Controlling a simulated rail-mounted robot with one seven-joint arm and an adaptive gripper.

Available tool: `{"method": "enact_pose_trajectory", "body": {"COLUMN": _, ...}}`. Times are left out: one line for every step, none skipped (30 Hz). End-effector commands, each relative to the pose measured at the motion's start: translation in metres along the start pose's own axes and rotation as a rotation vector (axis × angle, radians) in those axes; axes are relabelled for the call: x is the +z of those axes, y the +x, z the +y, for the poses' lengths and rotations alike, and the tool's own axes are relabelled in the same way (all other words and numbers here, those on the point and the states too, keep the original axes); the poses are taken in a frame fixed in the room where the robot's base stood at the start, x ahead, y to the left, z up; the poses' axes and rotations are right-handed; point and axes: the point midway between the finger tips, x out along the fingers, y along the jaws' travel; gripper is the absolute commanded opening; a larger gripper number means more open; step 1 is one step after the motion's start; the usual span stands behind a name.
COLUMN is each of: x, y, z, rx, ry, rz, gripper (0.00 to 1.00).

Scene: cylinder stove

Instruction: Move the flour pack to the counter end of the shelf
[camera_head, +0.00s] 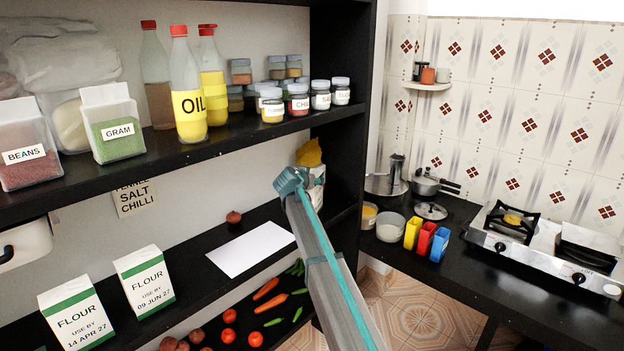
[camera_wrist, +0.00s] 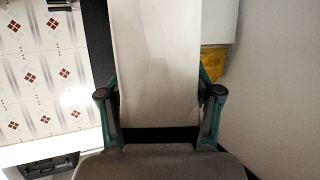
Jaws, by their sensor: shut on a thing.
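My gripper (camera_head: 290,182) is at the right end of the middle shelf, nearest the counter. In the wrist view, my gripper (camera_wrist: 160,102) is shut on a pale, plain-sided pack (camera_wrist: 155,60), a finger against each side. It looks like a flour pack, but no label shows. In the head view my arm hides most or all of it, so I cannot tell whether its base touches the shelf. Two other white-and-green flour packs stand upright at the left: one dated 14 APR 27 (camera_head: 76,318) and one dated 09 JUN 27 (camera_head: 145,280).
A yellow-topped item (camera_head: 310,153) is close behind my gripper. A white sheet (camera_head: 250,248) and an onion (camera_head: 233,217) lie on the middle shelf (camera_head: 195,283). Jars and bottles crowd the upper shelf (camera_head: 235,135). The counter (camera_head: 400,215) with a stove is at the right.

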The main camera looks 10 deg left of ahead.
Motion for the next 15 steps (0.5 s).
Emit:
{"method": "enact_pose_trajectory", "body": {"x": -0.0015, "y": -0.0004, "z": -0.0003, "rx": -0.001, "ry": 0.000, "rz": 0.003, "gripper": 0.00}}
{"method": "enact_pose_trajectory", "body": {"x": -0.0016, "y": -0.0004, "z": -0.0003, "rx": -0.001, "ry": 0.000, "rz": 0.003, "gripper": 0.00}}
{"method": "enact_pose_trajectory", "body": {"x": -0.0016, "y": -0.0004, "z": -0.0003, "rx": -0.001, "ry": 0.000, "rz": 0.003, "gripper": 0.00}}
{"method": "enact_pose_trajectory", "body": {"x": -0.0016, "y": -0.0005, "z": -0.0003, "rx": -0.001, "ry": 0.000, "rz": 0.003, "gripper": 0.00}}
{"method": "enact_pose_trajectory", "body": {"x": -0.0016, "y": -0.0005, "z": -0.0003, "rx": -0.001, "ry": 0.000, "rz": 0.003, "gripper": 0.00}}
{"method": "enact_pose_trajectory", "body": {"x": -0.0014, "y": -0.0003, "z": -0.0003, "rx": -0.001, "ry": 0.000, "rz": 0.003, "gripper": 0.00}}
{"method": "enact_pose_trajectory", "body": {"x": -0.0008, "y": -0.0001, "z": -0.0003, "rx": -0.001, "ry": -0.001, "rz": 0.003, "gripper": 0.00}}
{"method": "enact_pose_trajectory", "body": {"x": 0.0000, "y": 0.0002, "z": -0.0003, "rx": -0.001, "ry": 0.000, "rz": 0.003, "gripper": 0.00}}
{"method": "enact_pose_trajectory", "body": {"x": 0.0010, "y": 0.0006, "z": -0.0003, "rx": -0.001, "ry": -0.001, "rz": 0.003, "gripper": 0.00}}
{"method": "enact_pose_trajectory", "body": {"x": 0.0015, "y": 0.0008, "z": -0.0003, "rx": -0.001, "ry": -0.001, "rz": 0.003, "gripper": 0.00}}
{"method": "enact_pose_trajectory", "body": {"x": 0.0023, "y": 0.0011, "z": -0.0002, "rx": 0.000, "ry": 0.000, "rz": 0.001, "gripper": 0.64}}
{"method": "enact_pose_trajectory", "body": {"x": 0.0015, "y": 0.0006, "z": -0.0001, "rx": 0.000, "ry": 0.000, "rz": 0.001, "gripper": 0.71}}
{"method": "enact_pose_trajectory", "body": {"x": 0.0015, "y": 0.0006, "z": -0.0002, "rx": 0.000, "ry": 0.000, "rz": 0.001, "gripper": 0.76}}
{"method": "enact_pose_trajectory", "body": {"x": 0.0015, "y": 0.0006, "z": -0.0001, "rx": 0.000, "ry": 0.000, "rz": 0.001, "gripper": 0.81}}
{"method": "enact_pose_trajectory", "body": {"x": 0.0015, "y": 0.0006, "z": -0.0001, "rx": 0.000, "ry": 0.000, "rz": 0.001, "gripper": 0.88}}
